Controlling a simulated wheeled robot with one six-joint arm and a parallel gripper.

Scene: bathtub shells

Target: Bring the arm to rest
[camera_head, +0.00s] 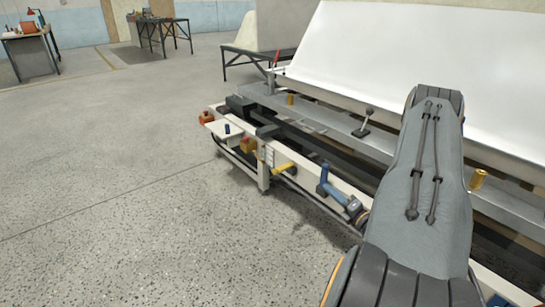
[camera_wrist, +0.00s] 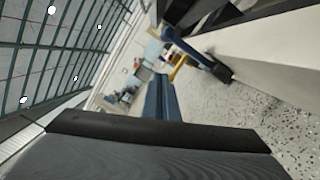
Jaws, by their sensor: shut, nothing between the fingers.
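My arm (camera_head: 425,190) rises in the right of the head view, folded at its top, and covers part of the bench behind it. I cannot make out my gripper for sure in the head view. In the wrist view my gripper (camera_wrist: 160,84) shows as narrow blue fingers, close together and empty, pointing away from the camera above a dark block. Nothing hangs from the fingers. The wrist picture is strongly tilted.
A long metal bench (camera_head: 340,142) carries a large white shell (camera_head: 400,65) behind my arm. Yellow and blue fittings (camera_head: 325,180) sit along its front rail. The speckled floor (camera_head: 110,200) to the left is clear. Worktables (camera_head: 160,33) stand far back.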

